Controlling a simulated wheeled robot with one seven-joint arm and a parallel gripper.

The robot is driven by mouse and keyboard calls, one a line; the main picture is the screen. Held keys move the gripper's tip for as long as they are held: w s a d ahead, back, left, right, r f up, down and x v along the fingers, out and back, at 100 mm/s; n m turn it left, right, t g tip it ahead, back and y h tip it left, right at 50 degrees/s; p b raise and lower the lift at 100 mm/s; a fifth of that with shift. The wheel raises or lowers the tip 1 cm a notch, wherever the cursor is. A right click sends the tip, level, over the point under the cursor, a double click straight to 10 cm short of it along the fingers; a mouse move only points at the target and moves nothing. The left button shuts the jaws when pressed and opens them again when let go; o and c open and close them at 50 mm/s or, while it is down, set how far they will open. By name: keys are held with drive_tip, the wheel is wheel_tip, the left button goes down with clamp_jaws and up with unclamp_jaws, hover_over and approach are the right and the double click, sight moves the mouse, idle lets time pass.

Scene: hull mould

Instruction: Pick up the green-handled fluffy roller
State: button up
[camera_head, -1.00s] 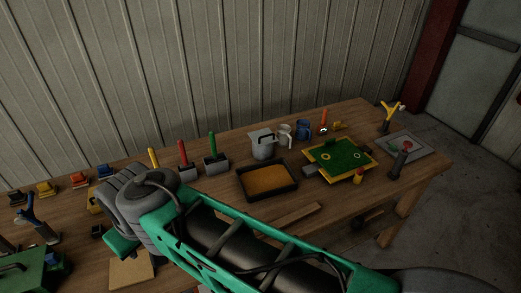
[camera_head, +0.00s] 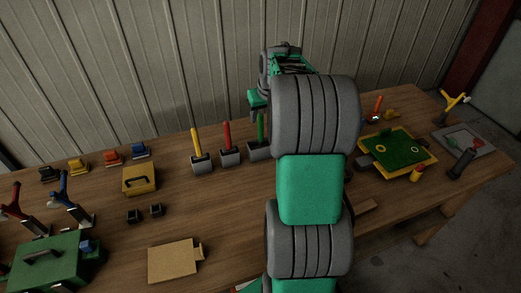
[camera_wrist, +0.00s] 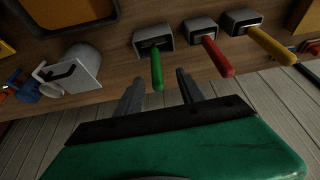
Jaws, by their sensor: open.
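The green handle (camera_head: 261,126) stands up from a grey block (camera_head: 259,149) at the back of the bench, rightmost of three. In the wrist view the green handle (camera_wrist: 157,73) points toward my gripper from its grey block (camera_wrist: 152,38). The fluffy roller head cannot be seen. My gripper (camera_wrist: 159,77) is open and empty. Its two fingers appear on either side of the green handle's end in that picture; I cannot tell whether the handle is actually between them. In the head view my arm hides the fingers.
A red handle (camera_head: 227,135) and a yellow handle (camera_head: 196,141) stand close by in similar blocks. The wrist view also shows a grey container (camera_wrist: 82,69) and a dark tray rim (camera_wrist: 112,14). The corrugated wall (camera_head: 130,70) rises behind the bench.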

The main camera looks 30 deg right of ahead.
sight(261, 125)
drive_tip(key=p+x, duration=0.1)
drive_tip(key=x, duration=0.4)
drive_tip(key=d+p+x, duration=0.1)
drive_tip(key=x, duration=0.2)
drive_tip(key=shift+w+p, duration=0.35)
drive_tip(key=shift+w, duration=0.05)
drive_tip(key=shift+w+d+f, duration=0.1)
drive_tip(key=shift+w+f, duration=0.05)
drive_tip(key=shift+f, duration=0.2)
drive_tip(key=shift+c, duration=0.5)
clamp_jaws()
